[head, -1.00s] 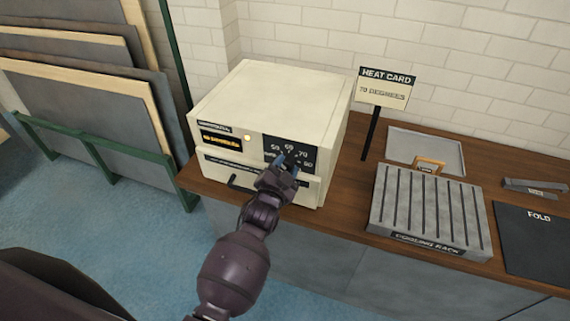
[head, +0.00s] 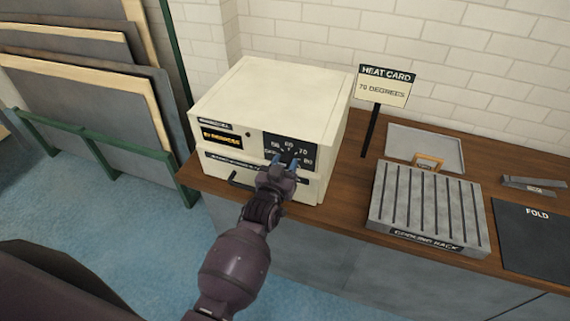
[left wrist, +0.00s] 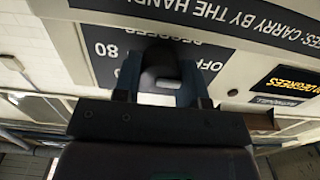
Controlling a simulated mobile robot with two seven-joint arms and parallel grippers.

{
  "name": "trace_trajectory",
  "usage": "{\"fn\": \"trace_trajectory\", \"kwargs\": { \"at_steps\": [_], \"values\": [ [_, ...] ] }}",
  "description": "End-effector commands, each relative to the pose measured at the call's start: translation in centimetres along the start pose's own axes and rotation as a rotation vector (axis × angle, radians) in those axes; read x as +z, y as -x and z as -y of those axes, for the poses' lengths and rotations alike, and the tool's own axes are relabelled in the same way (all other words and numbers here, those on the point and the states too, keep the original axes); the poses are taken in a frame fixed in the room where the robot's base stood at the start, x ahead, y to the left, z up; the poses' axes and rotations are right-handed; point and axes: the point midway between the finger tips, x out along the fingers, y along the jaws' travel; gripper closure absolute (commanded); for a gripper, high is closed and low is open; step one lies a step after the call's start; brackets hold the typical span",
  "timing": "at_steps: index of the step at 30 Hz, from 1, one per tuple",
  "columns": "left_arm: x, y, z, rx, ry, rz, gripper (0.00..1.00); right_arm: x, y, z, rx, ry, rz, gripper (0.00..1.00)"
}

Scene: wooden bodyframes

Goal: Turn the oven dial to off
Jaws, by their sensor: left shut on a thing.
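The cream oven (head: 268,92) stands on the wooden bench. Its black dial panel (head: 272,143) carries several heat numbers and OFF. My left gripper (head: 286,163) is at this panel, shut on the dark dial, which it mostly hides in the head view. In the left wrist view the dial (left wrist: 160,62) sits between the two blue-grey fingers, with OFF and 80 printed on either side. Which mark the dial points to cannot be told. The lit amber display (head: 221,138) shows a degrees reading too small to read surely. My right gripper is not in view.
A heat card (head: 384,86) reading 70 degrees stands on a post right of the oven. A grey cooling rack (head: 430,208), a tray (head: 440,147) and a dark FOLD mat (head: 540,240) lie further right. The oven's handle (head: 240,181) is below the panel.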

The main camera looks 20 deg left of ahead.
Motion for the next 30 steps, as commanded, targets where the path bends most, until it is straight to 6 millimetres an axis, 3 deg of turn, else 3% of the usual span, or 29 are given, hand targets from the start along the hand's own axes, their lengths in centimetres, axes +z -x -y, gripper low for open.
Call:
{"fn": "trace_trajectory", "kwargs": {
  "at_steps": [14,15,20,30],
  "values": [
    [0.11,0.04,0.01,0.0,0.018,0.002,0.85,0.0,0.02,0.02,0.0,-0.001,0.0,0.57],
    [0.11,0.04,0.0,0.0,0.018,0.002,0.6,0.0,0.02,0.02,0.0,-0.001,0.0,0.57],
    [0.08,0.03,0.0,0.0,0.017,0.002,0.36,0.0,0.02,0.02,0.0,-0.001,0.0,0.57],
    [0.06,0.27,0.0,0.0,0.015,0.001,0.36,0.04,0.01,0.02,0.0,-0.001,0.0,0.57]
  ]
}}
